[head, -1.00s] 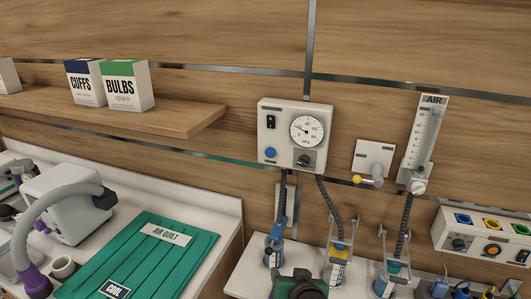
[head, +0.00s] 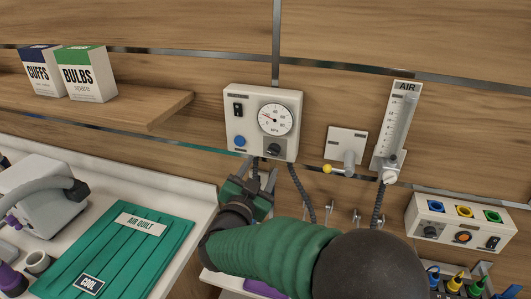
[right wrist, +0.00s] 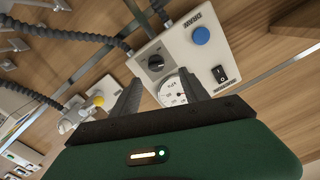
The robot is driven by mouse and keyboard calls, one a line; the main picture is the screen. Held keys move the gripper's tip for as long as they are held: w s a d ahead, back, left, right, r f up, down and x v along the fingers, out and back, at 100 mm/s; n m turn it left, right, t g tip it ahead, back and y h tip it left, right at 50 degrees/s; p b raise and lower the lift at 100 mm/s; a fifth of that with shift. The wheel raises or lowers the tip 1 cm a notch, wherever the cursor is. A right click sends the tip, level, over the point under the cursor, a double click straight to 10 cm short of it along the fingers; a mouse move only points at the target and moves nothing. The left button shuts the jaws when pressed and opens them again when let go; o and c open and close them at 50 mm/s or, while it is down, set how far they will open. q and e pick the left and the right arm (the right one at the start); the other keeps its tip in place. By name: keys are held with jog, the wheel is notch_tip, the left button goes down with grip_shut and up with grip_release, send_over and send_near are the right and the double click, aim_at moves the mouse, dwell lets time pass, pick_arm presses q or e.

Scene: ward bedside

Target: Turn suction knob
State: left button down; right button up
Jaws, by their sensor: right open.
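The suction unit (head: 235,122) is a white wall box with a round gauge (head: 275,119), a black rocker switch, a blue button (head: 240,141) and a black knob (head: 273,150) at its lower right. The knob also shows in the right wrist view (right wrist: 156,63), beyond the fingers and between their lines. My right gripper (head: 263,174) is green with dark fingers. It is just below the unit, open and empty, apart from the knob. In the right wrist view its fingers (right wrist: 159,84) stand apart and partly cover the gauge face. My left gripper is not in view.
Dark corrugated hoses (head: 302,190) hang below the unit. Right of it are a wall outlet with a yellow tip (head: 327,169) and the AIR flowmeter (head: 397,130). A shelf (head: 150,108) with two boxes is at left. My right arm hides much of the lower counter.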

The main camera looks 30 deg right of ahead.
aim_at(274, 154)
jog(key=x, duration=0.5)
jog(key=s+d+x, duration=0.1)
jog(key=x, duration=0.2)
jog(key=shift+w+f+p, duration=0.1)
jog(key=shift+f+p, duration=0.15)
jog(key=shift+p, duration=0.1)
jog(key=shift+w, duration=0.1)
jog(key=shift+a+r, duration=0.25)
jog(key=shift+a, duration=0.55)
jog(key=shift+c, duration=1.5)
jog(key=shift+d, duration=0.4)
jog(key=c, duration=0.5)
jog(key=shift+d, duration=0.1)
grip_shut()
jog(key=shift+f+m+b, duration=0.3)
jog(key=shift+m+b, duration=0.5)
jog(key=shift+b, duration=0.4)
jog(key=shift+r+m, duration=0.15)
jog(key=shift+m, duration=0.25)
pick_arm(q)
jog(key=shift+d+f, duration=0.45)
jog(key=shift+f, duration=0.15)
pick_arm(e)
jog(key=shift+r, duration=0.15)
